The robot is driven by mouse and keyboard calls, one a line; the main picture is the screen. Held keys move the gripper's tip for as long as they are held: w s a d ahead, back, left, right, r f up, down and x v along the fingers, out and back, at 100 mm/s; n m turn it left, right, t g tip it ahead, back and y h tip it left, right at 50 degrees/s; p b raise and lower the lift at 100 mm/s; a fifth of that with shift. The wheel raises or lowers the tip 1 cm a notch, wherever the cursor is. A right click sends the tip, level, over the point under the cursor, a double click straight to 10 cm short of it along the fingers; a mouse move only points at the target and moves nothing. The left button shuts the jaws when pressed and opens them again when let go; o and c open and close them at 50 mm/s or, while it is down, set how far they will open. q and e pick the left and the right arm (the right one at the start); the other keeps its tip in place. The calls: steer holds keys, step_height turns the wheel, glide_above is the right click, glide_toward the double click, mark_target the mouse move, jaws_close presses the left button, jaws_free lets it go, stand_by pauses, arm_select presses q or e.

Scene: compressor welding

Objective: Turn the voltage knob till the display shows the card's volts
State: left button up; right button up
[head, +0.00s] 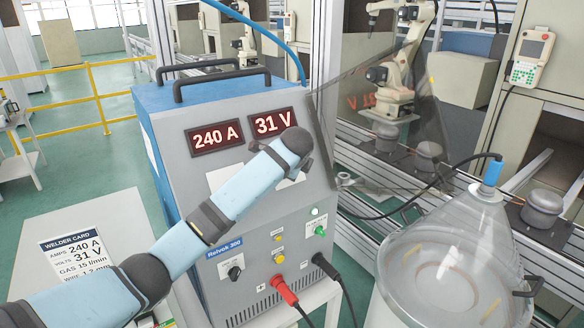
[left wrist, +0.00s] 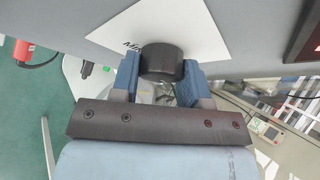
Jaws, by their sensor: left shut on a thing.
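The welder (head: 255,215) has two lit red displays: the amps display (head: 214,136) reads 240 A and the volts display (head: 272,123) reads 31 V. The welder card (head: 75,262) lies at the lower left and reads 240 A and 31 V. In the left wrist view my left gripper (left wrist: 160,70) is shut on the black voltage knob (left wrist: 163,60), one blue finger on each side. The knob sits in front of a white label (left wrist: 205,38). In the head view my left wrist hides the knob and fingers. My right gripper is not in view.
Red and black cables plug into the welder's lower front, near a lower black knob (head: 234,273). A clear dome (head: 450,262) stands at the right. A conveyor with compressor parts (head: 543,208) and a white robot arm (head: 398,75) are behind. Yellow railing (head: 98,97) is at left.

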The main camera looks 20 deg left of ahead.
arm_select(q)
steer(key=shift+m+g, duration=0.5)
steer(key=shift+m, duration=0.1)
steer(key=o, duration=0.9)
steer(key=shift+r, duration=0.1)
steer(key=shift+s+d+r, duration=0.15)
steer(key=shift+s+r, duration=0.05)
steer(key=shift+r, duration=0.05)
steer(key=shift+b+v, duration=1.45)
steer(key=shift+v, duration=5.05)
